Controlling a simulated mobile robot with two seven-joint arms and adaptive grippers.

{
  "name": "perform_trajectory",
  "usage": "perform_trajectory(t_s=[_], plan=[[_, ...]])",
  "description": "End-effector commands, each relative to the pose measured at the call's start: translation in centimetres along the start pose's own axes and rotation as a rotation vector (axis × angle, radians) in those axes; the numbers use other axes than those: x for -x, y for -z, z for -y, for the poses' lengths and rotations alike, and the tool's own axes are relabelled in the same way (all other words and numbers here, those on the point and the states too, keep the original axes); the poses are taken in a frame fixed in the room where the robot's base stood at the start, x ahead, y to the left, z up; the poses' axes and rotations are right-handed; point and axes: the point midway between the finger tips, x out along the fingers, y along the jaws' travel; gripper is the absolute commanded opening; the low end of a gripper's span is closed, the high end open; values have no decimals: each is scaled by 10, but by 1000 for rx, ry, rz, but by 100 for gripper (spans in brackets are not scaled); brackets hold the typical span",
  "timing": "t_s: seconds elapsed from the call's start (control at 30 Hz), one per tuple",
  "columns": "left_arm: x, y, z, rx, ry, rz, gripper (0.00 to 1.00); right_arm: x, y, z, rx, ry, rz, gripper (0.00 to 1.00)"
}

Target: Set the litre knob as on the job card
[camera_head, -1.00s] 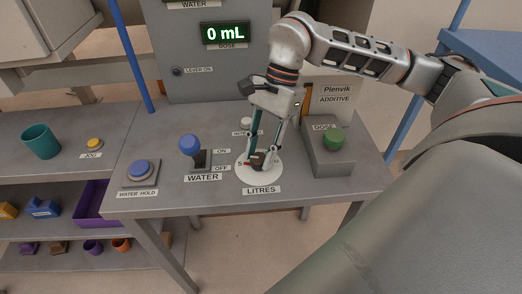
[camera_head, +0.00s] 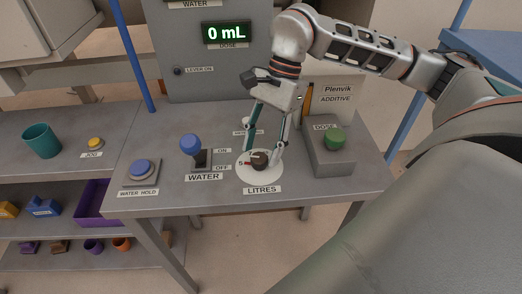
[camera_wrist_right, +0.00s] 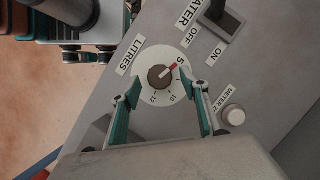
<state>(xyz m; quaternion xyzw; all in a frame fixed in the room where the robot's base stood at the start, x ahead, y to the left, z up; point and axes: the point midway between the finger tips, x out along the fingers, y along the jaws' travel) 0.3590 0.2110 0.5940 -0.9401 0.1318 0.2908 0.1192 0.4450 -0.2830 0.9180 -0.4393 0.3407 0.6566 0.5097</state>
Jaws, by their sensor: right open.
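The litre knob (camera_head: 260,160) is a dark round knob on a white dial plate (camera_head: 243,176) labelled LITRES. Its red pointer is at the 5 mark, at the dial's left in the head view. My left gripper is not in view. I cannot make out a job card.
Left of the dial stand the blue WATER lever (camera_head: 190,146) and the WATER HOLD button (camera_head: 140,168). Right of it is a box with a green DOSE button (camera_head: 334,139). The display (camera_head: 225,33) reads 0 mL. A teal cup (camera_head: 41,141) stands at the left.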

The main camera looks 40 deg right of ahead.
Motion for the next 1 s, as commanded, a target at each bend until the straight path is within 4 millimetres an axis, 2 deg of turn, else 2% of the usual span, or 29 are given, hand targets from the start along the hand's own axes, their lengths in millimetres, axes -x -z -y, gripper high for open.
perform_trajectory(t_s=[0.3, 0.5, 0.7, 1.0], plan=[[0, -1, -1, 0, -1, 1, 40, 65, 0, 1, -1, 4, 0, 45], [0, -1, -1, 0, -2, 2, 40, 94, 0, 0, 0, 2, 0, 45], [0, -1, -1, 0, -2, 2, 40, 106, 0, 0, 0, -1, 1, 45], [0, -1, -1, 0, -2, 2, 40, 106, 0, -1, 0, -2, 2, 45]])
